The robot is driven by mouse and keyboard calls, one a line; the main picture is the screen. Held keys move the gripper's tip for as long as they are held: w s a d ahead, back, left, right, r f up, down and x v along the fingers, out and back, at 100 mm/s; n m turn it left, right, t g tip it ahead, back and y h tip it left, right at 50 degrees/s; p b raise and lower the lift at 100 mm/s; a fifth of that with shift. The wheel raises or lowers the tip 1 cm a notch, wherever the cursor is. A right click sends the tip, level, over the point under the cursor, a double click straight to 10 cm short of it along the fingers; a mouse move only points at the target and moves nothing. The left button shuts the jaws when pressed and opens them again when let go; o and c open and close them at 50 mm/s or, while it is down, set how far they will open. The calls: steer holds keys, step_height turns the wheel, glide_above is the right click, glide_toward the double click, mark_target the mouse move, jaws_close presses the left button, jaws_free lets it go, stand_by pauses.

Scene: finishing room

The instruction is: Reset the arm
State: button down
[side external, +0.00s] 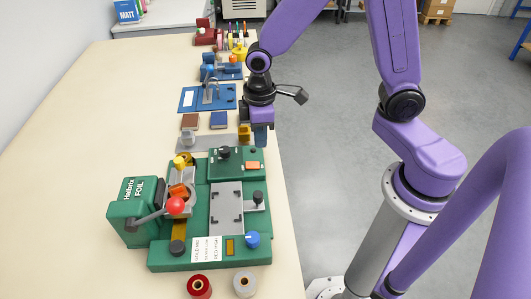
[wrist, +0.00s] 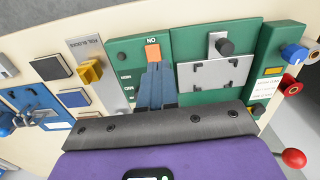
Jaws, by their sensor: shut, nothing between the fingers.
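My arm is purple and reaches over the right edge of the bench from the right in the side view. My gripper (side external: 260,135) points down, with its blue-grey fingers closed together and empty. In the wrist view the shut fingers (wrist: 156,88) appear just below an orange switch (wrist: 153,52) marked ON. The same orange switch (side external: 253,165) sits on the green foil machine (side external: 163,258) in the side view, nearer the camera than the fingers. I cannot tell how high the fingertips are above the bench, or whether they touch anything.
The foil machine has a lever with a red ball (side external: 176,205), a blue knob (side external: 252,239) and a grey plate (side external: 227,208). A red roll (side external: 199,286) and a grey roll (side external: 245,284) lie in front. The bench's left side is clear.

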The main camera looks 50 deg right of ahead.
steer(key=s+d+r+n, duration=0.1)
steer(key=s+r, duration=0.3)
steer(key=s, duration=0.5)
steer(key=s+d+r+n, duration=0.2)
steer(key=s+d+r, duration=0.1)
steer(key=s, duration=0.7)
steer(key=shift+s+d+r, duration=0.15)
steer(key=shift+d+r, duration=0.1)
steer(key=shift+r, duration=0.35)
